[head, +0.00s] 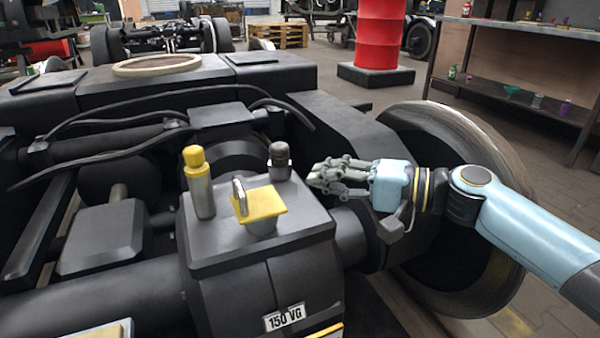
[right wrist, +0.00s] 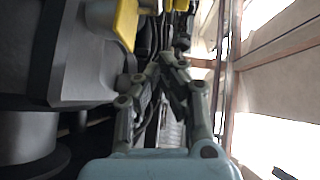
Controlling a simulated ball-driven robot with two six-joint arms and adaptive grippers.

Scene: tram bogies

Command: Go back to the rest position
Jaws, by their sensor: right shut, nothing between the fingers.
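My right gripper (head: 326,178) reaches in from the right in the head view. Its fingers are shut with nothing between them, just right of the dark gearbox block and above its level, near the bogie's wheel. In the right wrist view the shut fingertips (right wrist: 172,62) show beside the block, with the yellow plate at the upper left. My left gripper is not in view.
The gearbox block (head: 230,235) carries a yellow-capped cylinder (head: 200,185), a yellow plate (head: 262,204) and a dark-capped plug (head: 280,160). A large wheel (head: 465,170) stands behind my right arm. A red drum (head: 380,35) and shelf (head: 525,100) are farther back.

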